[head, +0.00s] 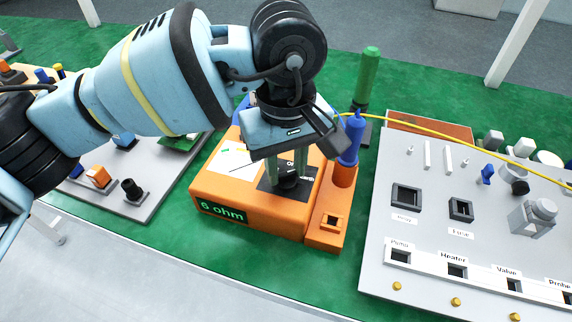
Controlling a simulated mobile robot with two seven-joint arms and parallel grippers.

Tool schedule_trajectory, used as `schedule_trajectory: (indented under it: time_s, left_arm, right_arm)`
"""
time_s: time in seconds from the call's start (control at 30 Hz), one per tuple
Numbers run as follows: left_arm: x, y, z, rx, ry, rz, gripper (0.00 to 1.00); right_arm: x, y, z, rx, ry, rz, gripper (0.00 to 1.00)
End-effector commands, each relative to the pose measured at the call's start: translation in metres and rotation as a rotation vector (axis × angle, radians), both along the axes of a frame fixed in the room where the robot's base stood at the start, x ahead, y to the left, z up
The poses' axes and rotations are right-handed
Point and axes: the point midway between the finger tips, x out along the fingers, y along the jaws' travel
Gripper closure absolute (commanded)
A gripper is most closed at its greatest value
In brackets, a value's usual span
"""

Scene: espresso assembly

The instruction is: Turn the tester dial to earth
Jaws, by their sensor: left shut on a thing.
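The orange tester (262,215) stands on the green mat in the middle of the head view. Its display (222,213) reads "6 ohm". The black dial (289,183) sits on a dark panel on the tester's top. My left gripper (288,176) points down over the panel and is shut on the dial. The gripper and its wrist hide most of the dial and part of the panel's lettering, so the dial's pointing direction and the earth mark cannot be read. My right gripper is not in view.
A blue probe (352,138) stands upright in the tester's right side, with a yellow cable (440,135) running right. A green-handled tool (367,80) stands behind. A grey labelled board (440,285) lies right, a parts tray (150,205) left. Green mat (335,275) shows between tester and board.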

Motion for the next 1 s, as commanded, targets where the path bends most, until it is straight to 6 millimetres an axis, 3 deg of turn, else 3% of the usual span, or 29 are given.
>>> schedule_trajectory:
  time_s: [0.4, 0.93, 0.97, 1.0]
  left_arm:
    - [-0.0003, -0.0004, 0.0001, -0.001, 0.001, -0.182, 0.94]
    - [-0.0003, -0.0005, 0.0006, -0.001, 0.0, -0.206, 0.94]
    - [-0.0003, -0.0005, 0.0006, -0.001, 0.0, -0.206, 0.7]
    - [-0.0003, -0.0005, 0.0006, -0.001, 0.0, -0.206, 0.64]
  right_arm:
    - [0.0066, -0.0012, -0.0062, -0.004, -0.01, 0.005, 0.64]
    - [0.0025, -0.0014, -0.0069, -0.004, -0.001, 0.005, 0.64]
    - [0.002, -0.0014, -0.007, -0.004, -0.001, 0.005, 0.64]
    - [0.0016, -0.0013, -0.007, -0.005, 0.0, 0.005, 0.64]
